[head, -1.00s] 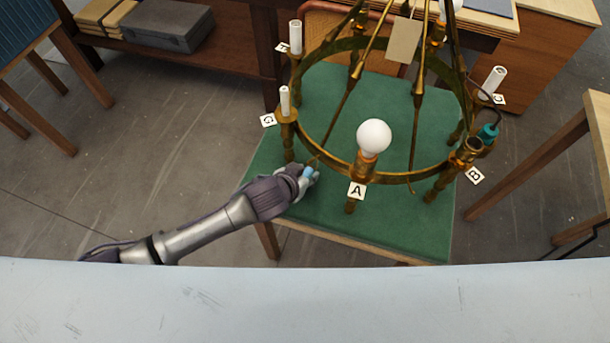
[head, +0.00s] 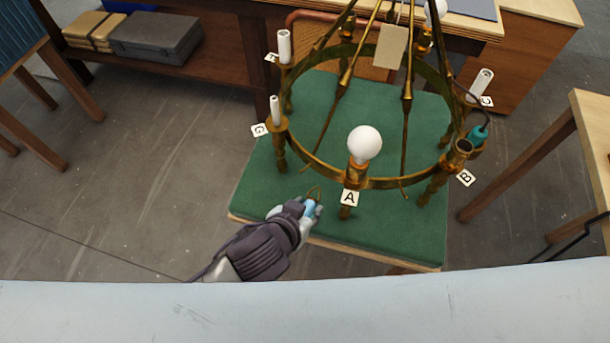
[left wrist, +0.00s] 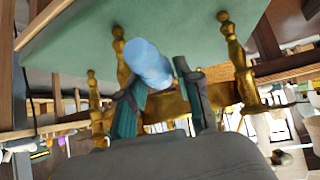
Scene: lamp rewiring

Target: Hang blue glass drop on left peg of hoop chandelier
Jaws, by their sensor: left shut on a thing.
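The brass hoop chandelier (head: 405,183) stands on a green-topped table, with a bulb at the front above card A. My left gripper (head: 311,209) is shut on the blue glass drop (head: 309,207), in front of and below the hoop, between cards G and A. I cannot clearly make out the left peg. My right gripper is not in view.
The green table top (head: 395,228) is clear in front of the hoop. White candle sleeves (head: 275,108) stand on the hoop's left. A teal connector (head: 477,133) on a dark cable is at its right. A wooden table (head: 588,105) stands at far right.

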